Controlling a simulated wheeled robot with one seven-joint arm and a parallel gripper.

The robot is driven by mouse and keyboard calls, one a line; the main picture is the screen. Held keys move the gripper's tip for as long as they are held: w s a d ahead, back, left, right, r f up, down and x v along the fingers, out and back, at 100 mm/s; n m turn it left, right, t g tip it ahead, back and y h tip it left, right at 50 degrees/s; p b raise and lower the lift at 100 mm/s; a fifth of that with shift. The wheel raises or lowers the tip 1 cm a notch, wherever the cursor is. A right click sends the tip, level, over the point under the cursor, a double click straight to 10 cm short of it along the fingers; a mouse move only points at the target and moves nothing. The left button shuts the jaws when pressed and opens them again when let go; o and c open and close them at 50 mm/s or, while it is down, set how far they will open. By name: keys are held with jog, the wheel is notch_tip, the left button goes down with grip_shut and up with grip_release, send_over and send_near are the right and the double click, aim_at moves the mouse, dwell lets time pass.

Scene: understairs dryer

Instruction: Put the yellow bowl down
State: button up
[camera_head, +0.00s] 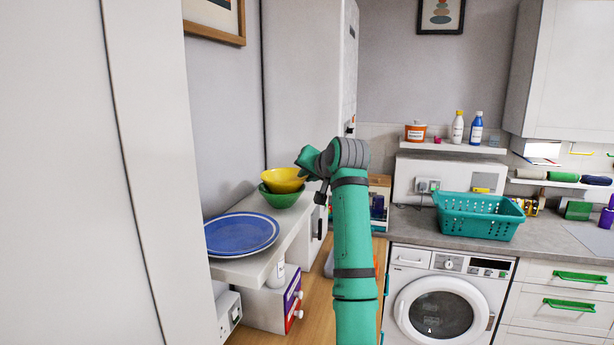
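The yellow bowl (283,180) is at the centre left, on or just above a green bowl (280,198). I cannot tell whether the two bowls touch. The green bowl stands on a white shelf (251,264) along the left wall. My gripper (307,168) is at the right edge of the yellow bowl. Its fingers are small and partly hidden against the rim, so I cannot tell whether they grip it. My green arm reaches up from the lower middle.
A blue plate (242,233) lies on the near part of the white shelf. A teal basket (478,215) stands on the grey counter (408,227) above a washing machine (441,305). Bottles stand on a wall shelf (452,147). A white panel fills the left side.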

jog(key=o, duration=0.4)
jog(key=shift+a, duration=0.2)
jog(key=shift+c, duration=0.2)
jog(key=shift+a, duration=0.55)
jog(key=shift+s+d, duration=0.1)
jog(key=shift+d, duration=0.15)
jog(key=shift+s+d+r, duration=0.1)
jog(key=shift+s, duration=0.1)
jog(key=v, duration=1.1)
jog(key=shift+d, duration=0.2)
